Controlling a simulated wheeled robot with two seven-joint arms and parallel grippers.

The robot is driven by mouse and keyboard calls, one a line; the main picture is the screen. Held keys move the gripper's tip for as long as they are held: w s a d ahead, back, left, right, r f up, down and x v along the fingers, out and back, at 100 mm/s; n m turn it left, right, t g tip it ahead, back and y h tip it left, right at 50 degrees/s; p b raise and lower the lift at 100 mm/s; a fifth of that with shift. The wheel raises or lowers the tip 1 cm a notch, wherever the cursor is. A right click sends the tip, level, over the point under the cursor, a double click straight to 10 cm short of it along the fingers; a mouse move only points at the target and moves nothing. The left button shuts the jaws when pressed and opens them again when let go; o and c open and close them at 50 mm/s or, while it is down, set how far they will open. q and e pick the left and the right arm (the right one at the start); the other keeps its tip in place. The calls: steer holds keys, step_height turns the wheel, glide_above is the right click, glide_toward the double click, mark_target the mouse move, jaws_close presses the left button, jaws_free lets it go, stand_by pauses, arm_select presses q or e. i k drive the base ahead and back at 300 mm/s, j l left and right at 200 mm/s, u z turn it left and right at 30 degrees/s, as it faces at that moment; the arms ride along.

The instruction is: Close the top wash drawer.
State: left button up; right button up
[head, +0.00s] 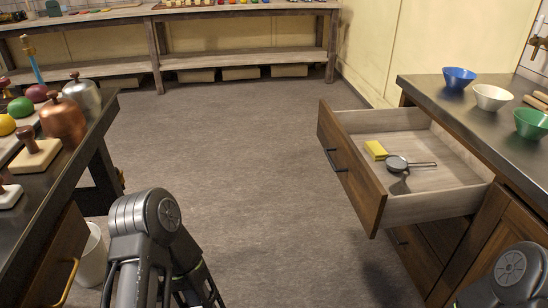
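The top wash drawer (352,172) is pulled far out from the dark-topped counter at the right. Its front is dark wood with a black bar handle (333,160), facing left into the room. Inside lie a yellow sponge (376,150) and a small grey long-handled pan or strainer (397,164). My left arm shows at the bottom left and my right arm at the bottom right corner, both apart from the drawer. Neither gripper's fingers can be seen.
The counter (470,115) bears blue (458,77), white (492,97) and green (530,123) bowls. Another drawer front (415,255) sits below. A left bench (60,165) holds metal bells and stamps, with a white bin (93,255) beneath. The grey floor (240,150) between is clear.

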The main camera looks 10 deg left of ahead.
mark_target(459, 183)
steer(key=i+l, duration=0.15)
steer(key=i, duration=0.35)
steer(key=i+l+u, duration=0.1)
steer(key=i, duration=0.35)
steer(key=i+l, duration=0.05)
steer(key=l, duration=0.05)
